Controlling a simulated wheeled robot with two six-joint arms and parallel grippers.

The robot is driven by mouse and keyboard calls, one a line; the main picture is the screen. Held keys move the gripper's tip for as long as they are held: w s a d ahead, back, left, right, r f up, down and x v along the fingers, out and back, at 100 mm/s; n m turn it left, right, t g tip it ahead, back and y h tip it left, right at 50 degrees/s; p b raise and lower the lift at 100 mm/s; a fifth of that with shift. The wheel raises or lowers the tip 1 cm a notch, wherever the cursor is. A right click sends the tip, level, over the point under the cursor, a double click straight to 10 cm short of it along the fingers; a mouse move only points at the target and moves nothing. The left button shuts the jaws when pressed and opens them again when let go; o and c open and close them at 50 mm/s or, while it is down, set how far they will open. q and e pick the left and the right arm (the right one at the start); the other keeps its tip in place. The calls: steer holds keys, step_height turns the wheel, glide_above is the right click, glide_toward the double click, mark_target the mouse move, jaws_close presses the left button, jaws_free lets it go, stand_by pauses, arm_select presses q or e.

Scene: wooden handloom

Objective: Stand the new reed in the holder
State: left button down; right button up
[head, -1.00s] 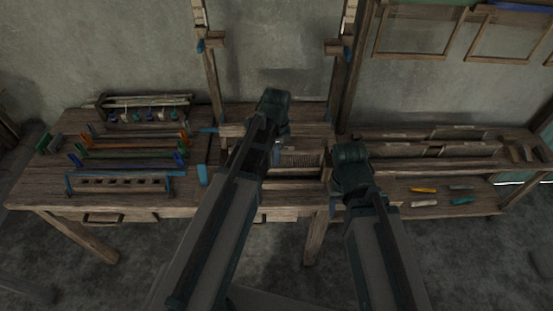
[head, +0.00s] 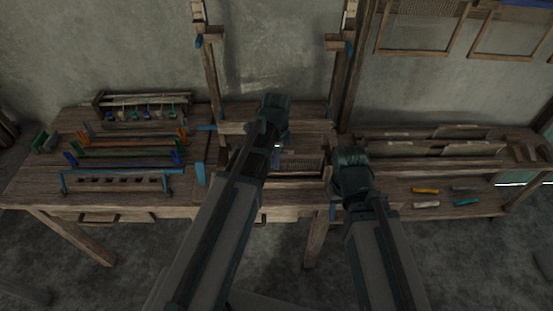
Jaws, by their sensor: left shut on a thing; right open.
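A comb-like strip, which looks like the new reed (head: 303,164), lies level across the middle of the loom in the head view. My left gripper (head: 278,143) is over its left part and shut. Its fingertips are mostly hidden behind my own arm, so the grip itself barely shows. My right gripper (head: 335,190) is open and empty, to the right of the strip and by the right side of the loom. I cannot make out the holder clearly; my arms cover part of the loom's front.
On the left table stand several coloured racks, including a blue-ended slotted one (head: 118,181). The right bench holds wooden frames (head: 430,147) and several coloured tools, one yellow (head: 425,190). Upright loom posts (head: 210,85) rise behind my grippers. Mesh frames hang on the wall.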

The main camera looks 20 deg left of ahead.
arm_select(q)
steer(key=shift+f+b, duration=1.65)
steer(key=shift+f, duration=0.2)
steer(key=c, duration=0.7)
jaws_free()
steer(key=shift+r, duration=0.1)
step_height(320, 180, up, 14)
steer(key=p, duration=1.4)
